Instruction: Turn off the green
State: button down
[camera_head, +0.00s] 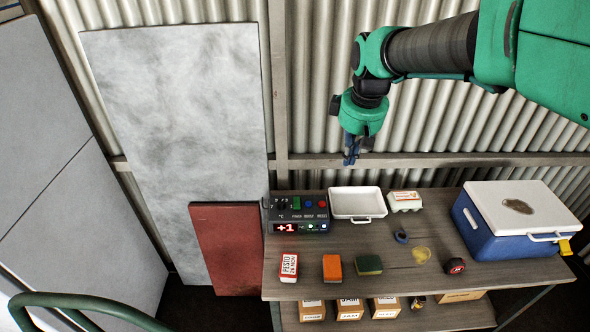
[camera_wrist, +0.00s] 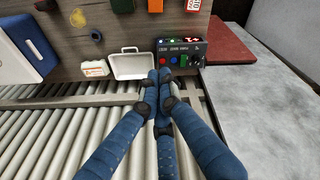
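A dark control box (camera_head: 297,215) stands at the back left of the workbench. On its top are a black knob (camera_head: 281,204), a green switch (camera_head: 296,203), a blue button (camera_head: 308,204) and a red button (camera_head: 321,204). Its front display reads "+1", with small lit lamps beside it. In the wrist view the box (camera_wrist: 182,50) lies beyond my fingertips, and the green switch (camera_wrist: 183,60) shows between the blue button and the knob. Whether the switch is up or down is too small to tell. My gripper (camera_head: 351,158) hangs above and right of the box, empty, its blue fingers (camera_wrist: 160,88) drawn together.
A pesto box (camera_head: 289,266), sponges and a tape measure lie nearer the front. A corrugated wall is behind the bench (camera_head: 440,205).

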jog(key=w+a+f+n+g+p, duration=0.1)
jog(key=w+a+f+n+p, duration=0.2)
jog(key=w, duration=0.7)
jog(key=n+g+p, duration=0.3)
jog(key=n+p, duration=0.4)
send_over(296, 204)
jog(key=w, duration=0.3)
notch_tip(296, 204, down, 23)
jog(key=shift+s+f, duration=0.1)
jog(key=shift+s, duration=0.05)
jog(key=f, duration=0.4)
jog(key=s+f, duration=0.1)
jog(key=f, duration=0.4)
jog(key=s+f+p, duration=0.1)
jog(key=f, duration=0.3)
jog(key=shift+f, duration=0.4)
